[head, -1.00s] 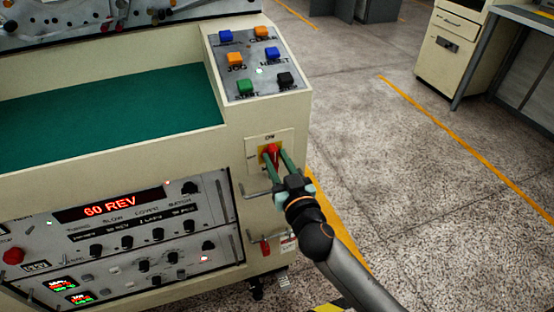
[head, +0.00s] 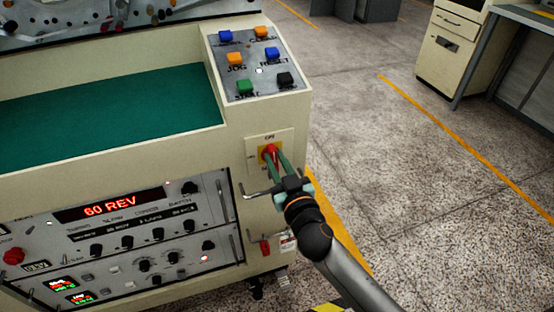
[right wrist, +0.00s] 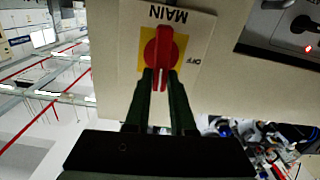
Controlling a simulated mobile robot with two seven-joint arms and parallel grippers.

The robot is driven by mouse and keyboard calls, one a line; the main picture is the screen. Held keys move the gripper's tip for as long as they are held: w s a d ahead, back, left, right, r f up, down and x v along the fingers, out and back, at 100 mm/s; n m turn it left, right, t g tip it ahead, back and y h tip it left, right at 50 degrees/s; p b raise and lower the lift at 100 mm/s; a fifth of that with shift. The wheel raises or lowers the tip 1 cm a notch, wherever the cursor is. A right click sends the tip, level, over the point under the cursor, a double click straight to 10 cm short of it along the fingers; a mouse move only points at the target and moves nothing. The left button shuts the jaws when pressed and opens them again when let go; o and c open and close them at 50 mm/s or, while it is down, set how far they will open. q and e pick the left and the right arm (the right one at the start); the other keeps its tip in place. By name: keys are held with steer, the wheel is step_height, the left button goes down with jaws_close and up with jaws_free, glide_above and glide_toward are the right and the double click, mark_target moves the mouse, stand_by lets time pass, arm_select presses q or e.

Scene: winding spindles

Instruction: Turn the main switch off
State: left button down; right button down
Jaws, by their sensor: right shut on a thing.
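The main switch is a red rotary knob (head: 269,153) on a yellow plate (head: 263,165), set in the cream front of the machine below the button panel. In the right wrist view the knob (right wrist: 163,48) shows upside down, with MAIN above it and OFF to its right. Its grip bar stands upright in that view, pointing away from MAIN and not at OFF. My right gripper (head: 275,157) is shut on the knob, one dark green finger on each side of the bar in the wrist view (right wrist: 162,82). My left gripper is not in view.
The button panel (head: 259,70) with coloured buttons lies above the switch. A metal handle (head: 256,192) and a small red part (head: 264,247) are below it. The control panel (head: 130,235) reads 60 REV. Open floor (head: 390,150) lies to the right.

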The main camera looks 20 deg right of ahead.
steer(key=shift+a+f+n+p, duration=0.3)
steer(key=shift+n, duration=2.55)
steer(key=shift+a+f+n+p, duration=0.25)
steer(key=shift+a+n, duration=0.05)
steer(key=shift+n, duration=2.5)
steer(key=shift+a+f+n+p, duration=0.3)
steer(key=shift+n, duration=2.55)
steer(key=c, duration=0.8)
jaws_free()
steer(key=shift+f, duration=0.1)
steer(key=shift+o, duration=0.2)
steer(key=shift+s, duration=0.1)
